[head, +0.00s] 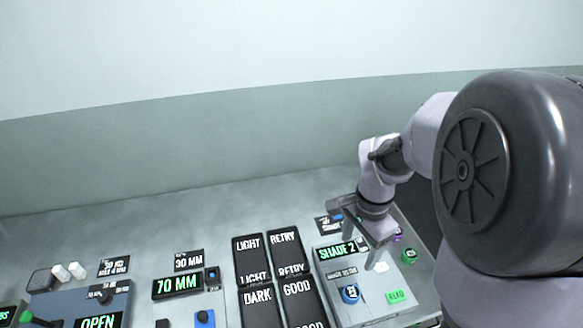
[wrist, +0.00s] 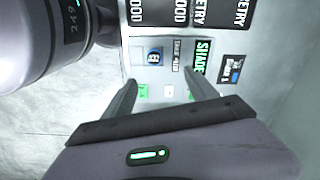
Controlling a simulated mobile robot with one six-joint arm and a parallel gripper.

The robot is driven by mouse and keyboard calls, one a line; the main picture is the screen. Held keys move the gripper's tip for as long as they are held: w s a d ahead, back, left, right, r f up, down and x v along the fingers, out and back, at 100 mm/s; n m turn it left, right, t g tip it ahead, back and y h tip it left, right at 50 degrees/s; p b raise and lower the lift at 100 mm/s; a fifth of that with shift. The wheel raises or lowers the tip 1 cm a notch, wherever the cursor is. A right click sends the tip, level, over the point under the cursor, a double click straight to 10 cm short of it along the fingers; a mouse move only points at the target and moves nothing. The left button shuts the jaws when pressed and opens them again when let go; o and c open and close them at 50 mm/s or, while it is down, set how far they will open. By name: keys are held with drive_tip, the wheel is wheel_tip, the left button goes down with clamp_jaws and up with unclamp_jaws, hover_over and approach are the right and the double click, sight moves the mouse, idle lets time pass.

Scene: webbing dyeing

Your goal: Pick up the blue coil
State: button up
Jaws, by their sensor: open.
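A round blue coil (head: 350,293) with a pale mark on top sits on the grey panel at the lower right of the head view. It also shows in the wrist view (wrist: 154,56), beyond the fingers and a little left of the middle of their gap. My gripper (head: 366,250) points down over the same panel, behind the coil in the head view. In the wrist view my gripper (wrist: 165,84) has its fingers spread with nothing held between them. The coil is apart from both fingers.
The panel carries a SHADE 2 display (head: 337,250), a green READ button (head: 396,296) and a white patch (head: 381,267). A green coil (head: 410,255) and a purple one (head: 398,234) are at its right. Dark LIGHT (head: 248,246) and RETRY (head: 285,240) bins stand left.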

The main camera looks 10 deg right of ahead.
drive_tip(key=b, duration=0.2)
hover_over(352, 292)
wheel_tip(352, 292, down, 5)
wheel_tip(352, 292, down, 13)
drive_tip(key=b, duration=0.4)
drive_tip(key=shift+b, duration=0.35)
drive_tip(key=shift+c, duration=0.5)
clamp_jaws()
drive_tip(key=shift+r, duration=0.15)
